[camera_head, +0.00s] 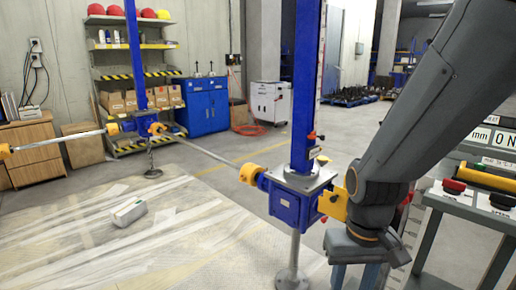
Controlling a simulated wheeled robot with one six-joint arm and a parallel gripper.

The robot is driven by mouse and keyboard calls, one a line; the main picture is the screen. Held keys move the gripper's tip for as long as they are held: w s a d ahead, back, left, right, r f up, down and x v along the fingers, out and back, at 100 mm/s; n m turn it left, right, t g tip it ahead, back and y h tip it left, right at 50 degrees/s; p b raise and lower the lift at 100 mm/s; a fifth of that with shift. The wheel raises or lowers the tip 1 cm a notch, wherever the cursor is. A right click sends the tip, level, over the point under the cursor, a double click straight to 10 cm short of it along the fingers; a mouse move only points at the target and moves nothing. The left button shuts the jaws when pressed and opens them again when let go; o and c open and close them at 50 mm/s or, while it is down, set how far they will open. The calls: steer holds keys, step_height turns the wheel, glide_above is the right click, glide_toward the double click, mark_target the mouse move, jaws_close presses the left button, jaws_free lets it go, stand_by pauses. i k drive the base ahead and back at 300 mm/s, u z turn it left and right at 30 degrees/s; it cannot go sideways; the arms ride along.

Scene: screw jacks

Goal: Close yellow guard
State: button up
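The near screw jack has a blue gearbox (284,204) under a tall blue column (306,85). A yellow guard piece (334,204) sits on the right side of this gearbox, partly covered by my arm. A rounded yellow guard (250,173) sits at its left, where a shaft joins. I cannot tell whether either is open or closed. My arm comes down from the upper right, its dark wrist just right of the yellow piece. I cannot make out my gripper's fingers, nor whether they touch the guard.
A far screw jack (146,124) with yellow guards is linked by a shaft (203,152). A control panel (480,190) with red and black buttons stands close at the right. The floor at the left front is mostly clear.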

mark_target(334, 205)
steer(key=u, duration=0.95)
steer(key=k, duration=0.85)
steer(key=z, duration=1)
steer(key=i, duration=0.5)
steer(key=u, duration=0.05)
